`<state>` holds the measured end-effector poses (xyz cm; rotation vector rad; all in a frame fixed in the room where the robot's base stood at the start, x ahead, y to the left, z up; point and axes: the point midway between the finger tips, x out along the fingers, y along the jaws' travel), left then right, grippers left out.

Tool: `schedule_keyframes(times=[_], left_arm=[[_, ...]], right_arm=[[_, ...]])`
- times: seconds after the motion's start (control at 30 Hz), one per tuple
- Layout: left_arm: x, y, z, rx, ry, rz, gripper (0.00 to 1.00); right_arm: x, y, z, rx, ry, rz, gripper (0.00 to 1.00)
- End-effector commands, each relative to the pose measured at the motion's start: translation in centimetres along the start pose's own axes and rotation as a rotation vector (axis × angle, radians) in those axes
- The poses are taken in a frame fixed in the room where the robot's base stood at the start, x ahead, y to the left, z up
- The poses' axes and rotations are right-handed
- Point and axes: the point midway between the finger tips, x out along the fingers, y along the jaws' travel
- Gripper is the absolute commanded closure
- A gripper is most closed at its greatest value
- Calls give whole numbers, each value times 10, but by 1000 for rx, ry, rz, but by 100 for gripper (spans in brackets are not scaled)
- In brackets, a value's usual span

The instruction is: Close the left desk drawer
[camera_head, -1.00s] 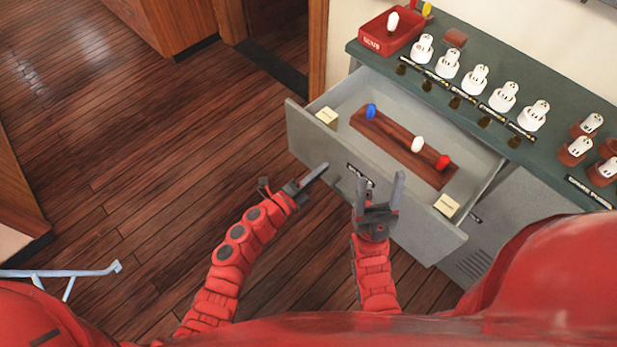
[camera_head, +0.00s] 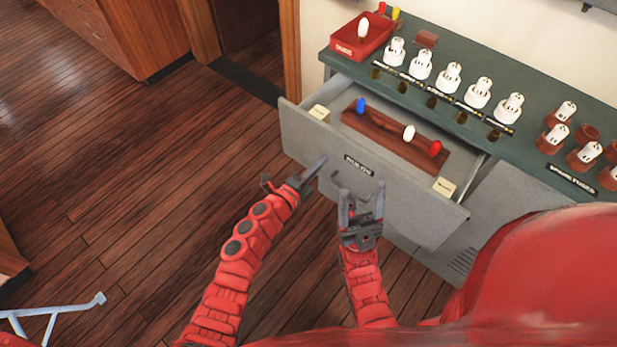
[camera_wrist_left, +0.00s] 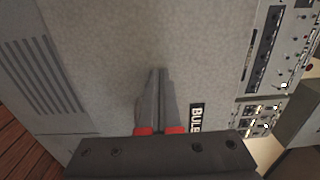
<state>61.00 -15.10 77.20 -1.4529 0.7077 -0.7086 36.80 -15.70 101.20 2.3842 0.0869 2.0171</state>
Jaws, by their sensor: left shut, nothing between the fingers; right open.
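The grey desk drawer (camera_head: 300,137) stands partly open below the dark green desktop, its tray showing a brown rack (camera_head: 385,137) with blue, white and red bulbs. A dark label sits on its front. My left gripper (camera_head: 319,163) is shut and empty, its tips at the drawer front, left of the label. In the left wrist view the shut fingers (camera_wrist_left: 160,72) point at the grey front (camera_wrist_left: 190,45) beside the "BULB" label; whether they touch is unclear. My right gripper (camera_head: 361,190) is open, its fingers in front of the drawer front below the label.
The desktop (camera_head: 455,98) carries a red box (camera_head: 343,50), several white bulbs in holders and brown holders at the right. Two pale blocks (camera_head: 319,113) sit at the drawer's front corners. Wooden floor (camera_head: 150,170) lies open to the left. A pale metal frame (camera_head: 60,307) is at the lower left.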

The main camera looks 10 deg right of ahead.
Motion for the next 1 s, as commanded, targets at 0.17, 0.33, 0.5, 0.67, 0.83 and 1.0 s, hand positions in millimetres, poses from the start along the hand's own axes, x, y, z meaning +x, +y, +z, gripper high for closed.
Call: schedule_keyframes(times=[0.17,0.33,0.5,0.67,0.83,1.0], left_arm=[[53,4,-2,1,5,-7,100],[100,7,-1,-1,3,-4,100],[140,8,-1,0,1,-3,100],[168,7,-1,-1,1,-2,100],[189,5,0,0,0,-1,100],[202,3,0,0,0,0,100]], right_arm=[[-28,-1,5,0,0,0,36],[-56,-3,10,0,0,0,36],[-86,-4,14,0,0,0,36],[-109,-5,18,0,0,0,36],[-128,-6,22,0,0,0,36],[-139,-7,24,0,0,0,36]])
